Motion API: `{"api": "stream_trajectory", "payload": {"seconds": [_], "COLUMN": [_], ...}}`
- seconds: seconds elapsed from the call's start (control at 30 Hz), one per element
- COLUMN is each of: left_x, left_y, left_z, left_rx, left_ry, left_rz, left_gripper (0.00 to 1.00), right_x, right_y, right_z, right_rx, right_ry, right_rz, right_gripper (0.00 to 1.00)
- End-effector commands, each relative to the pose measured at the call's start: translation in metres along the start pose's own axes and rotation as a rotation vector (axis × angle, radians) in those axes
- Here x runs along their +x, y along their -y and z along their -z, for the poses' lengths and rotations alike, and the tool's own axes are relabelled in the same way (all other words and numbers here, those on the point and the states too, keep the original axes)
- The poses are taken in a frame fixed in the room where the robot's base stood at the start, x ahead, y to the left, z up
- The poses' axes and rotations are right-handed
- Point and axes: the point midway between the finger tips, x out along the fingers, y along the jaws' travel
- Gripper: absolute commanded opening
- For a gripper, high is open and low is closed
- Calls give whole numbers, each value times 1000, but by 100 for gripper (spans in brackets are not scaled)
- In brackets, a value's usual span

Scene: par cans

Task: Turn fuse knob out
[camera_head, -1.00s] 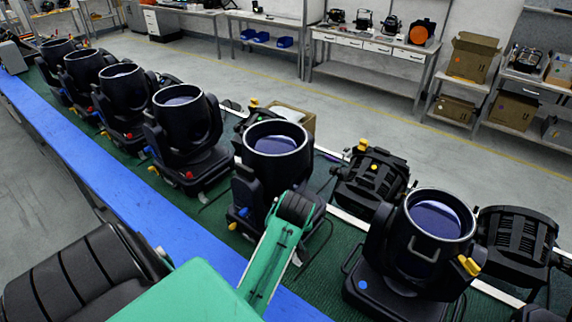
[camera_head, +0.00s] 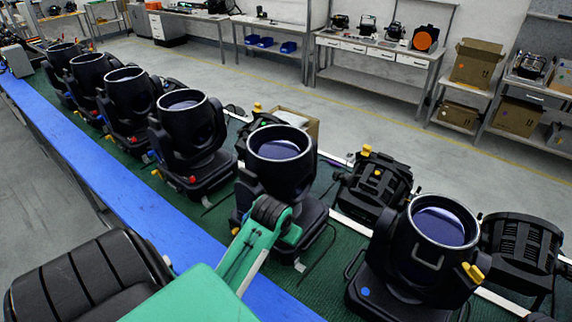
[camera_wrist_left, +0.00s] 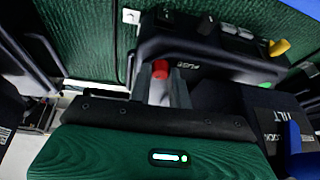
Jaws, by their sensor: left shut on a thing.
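The red fuse knob (camera_wrist_left: 160,69) sticks out of the side of a black fixture base (camera_wrist_left: 215,45) in the left wrist view. White lettering lies beside it. My left gripper (camera_wrist_left: 161,80) has its two grey fingers closed on either side of the knob. In the head view my green left arm (camera_head: 245,255) reaches to the base of the black moving-head light (camera_head: 280,180) in the middle of the row. The fingers and the knob are hidden there behind the arm. My right gripper is in neither view.
A yellow knob (camera_wrist_left: 279,47) and a blue part (camera_wrist_left: 295,137) are close to the left gripper. Several similar black lights (camera_head: 188,135) stand along the green mat (camera_head: 335,262). A blue strip (camera_head: 120,180) edges the bench. Another light (camera_head: 430,240) stands to the right.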

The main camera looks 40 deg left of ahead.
Motion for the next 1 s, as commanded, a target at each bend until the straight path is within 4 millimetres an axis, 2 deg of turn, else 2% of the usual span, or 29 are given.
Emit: {"api": "stream_trajectory", "payload": {"seconds": [0.57,0.6,0.7,1.0], "left_x": [0,0,0,-1], "left_y": [1,1,1,0], "left_z": [1,1,1,0], "left_rx": [30,30,30,30], "left_ry": [-4,-4,-3,-3], "left_rz": [-11,-11,-11,-12], "left_gripper": [0,23,40,40], "right_x": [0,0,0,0], "right_y": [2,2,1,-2], "right_z": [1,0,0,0], "right_rx": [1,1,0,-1], "right_ry": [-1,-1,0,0], "right_rz": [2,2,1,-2], "right_gripper": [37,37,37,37]}}
